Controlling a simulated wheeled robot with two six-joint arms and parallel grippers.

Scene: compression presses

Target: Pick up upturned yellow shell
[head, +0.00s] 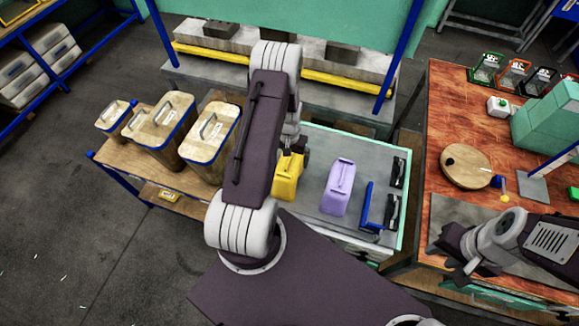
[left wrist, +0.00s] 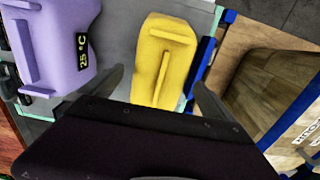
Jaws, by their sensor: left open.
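The yellow shell (head: 287,177) stands on the grey worktop, partly hidden behind my left arm in the head view. In the left wrist view the yellow shell (left wrist: 163,62) shows a raised rib and a handle-like bar, and it lies ahead of and between the fingers. My left gripper (left wrist: 160,92) is open, with one finger on each side of the shell's near end. I cannot tell whether the fingers touch it. My right gripper (head: 462,262) is over the red-brown table at the right, and its fingers look spread apart.
A purple container (head: 338,187) stands close to the right of the shell; it also shows in the left wrist view (left wrist: 55,40). A blue bracket (head: 371,207) and black handles lie further right. Wooden lidded bins (head: 207,135) stand at the left. A press with a yellow bar (head: 330,80) is behind.

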